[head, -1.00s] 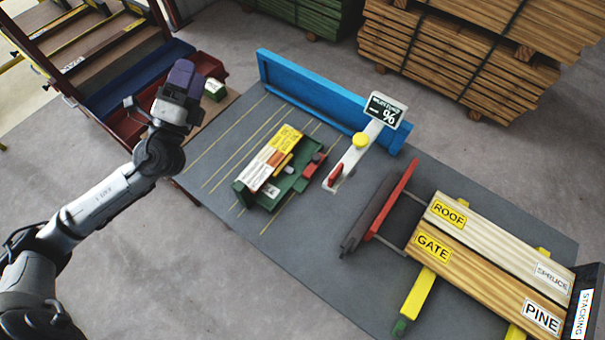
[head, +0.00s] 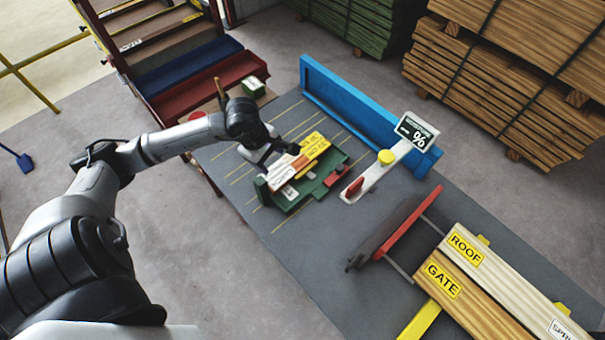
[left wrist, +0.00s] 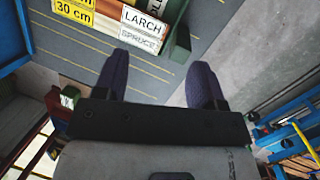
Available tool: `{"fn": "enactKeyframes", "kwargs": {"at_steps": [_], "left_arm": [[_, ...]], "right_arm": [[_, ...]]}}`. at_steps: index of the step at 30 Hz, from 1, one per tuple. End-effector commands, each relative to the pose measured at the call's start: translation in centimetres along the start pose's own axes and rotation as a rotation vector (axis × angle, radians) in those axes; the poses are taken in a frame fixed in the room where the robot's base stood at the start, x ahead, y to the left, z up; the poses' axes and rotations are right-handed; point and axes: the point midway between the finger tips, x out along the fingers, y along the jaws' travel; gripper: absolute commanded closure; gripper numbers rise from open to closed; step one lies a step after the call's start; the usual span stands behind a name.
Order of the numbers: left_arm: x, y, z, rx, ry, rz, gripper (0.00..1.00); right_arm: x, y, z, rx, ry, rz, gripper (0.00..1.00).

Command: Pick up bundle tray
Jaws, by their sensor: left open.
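The bundle tray is a green tray (head: 304,192) on the grey bench, with yellow- and white-labelled pieces (head: 314,146) lying in it and a red block (head: 335,176) at its right side. My left gripper (head: 280,158) is at the tray's upper left edge, partly covering it. In the left wrist view my left gripper (left wrist: 160,78) is open, with nothing between its dark fingers. The green edge (left wrist: 179,42) and the LARCH and SPRUCE labels (left wrist: 144,30) are at the top, beyond the fingertips. Whether the fingers touch the tray cannot be told. My right gripper is not in view.
A blue fence (head: 365,118) runs along the bench's back edge. Labelled boards (head: 455,285) lie at lower right. A red bin (head: 205,92) is behind at left.

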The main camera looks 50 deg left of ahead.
Motion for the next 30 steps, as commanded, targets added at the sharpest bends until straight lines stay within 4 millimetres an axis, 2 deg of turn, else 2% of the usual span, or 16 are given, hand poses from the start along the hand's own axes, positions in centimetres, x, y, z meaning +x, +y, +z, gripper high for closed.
{"fn": "enactKeyframes", "kwargs": {"at_steps": [4,10,21,25,30], "left_arm": [[-0.2,-1.9,-2.0,0.084,0.121,-0.120,0.36],[-0.1,-2.9,-2.9,0.179,0.162,-0.191,0.36],[5.5,-3.9,-3.8,0.193,0.156,-0.192,0.36],[7.0,-4.1,-4.1,0.193,0.157,-0.190,0.36],[7.8,-4.2,-4.2,0.195,0.158,-0.188,0.36]], "right_arm": [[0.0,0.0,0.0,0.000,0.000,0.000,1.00],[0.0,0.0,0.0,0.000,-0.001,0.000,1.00],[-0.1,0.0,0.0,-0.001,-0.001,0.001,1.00],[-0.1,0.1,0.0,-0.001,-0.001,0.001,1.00],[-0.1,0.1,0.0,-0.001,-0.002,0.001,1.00]]}}
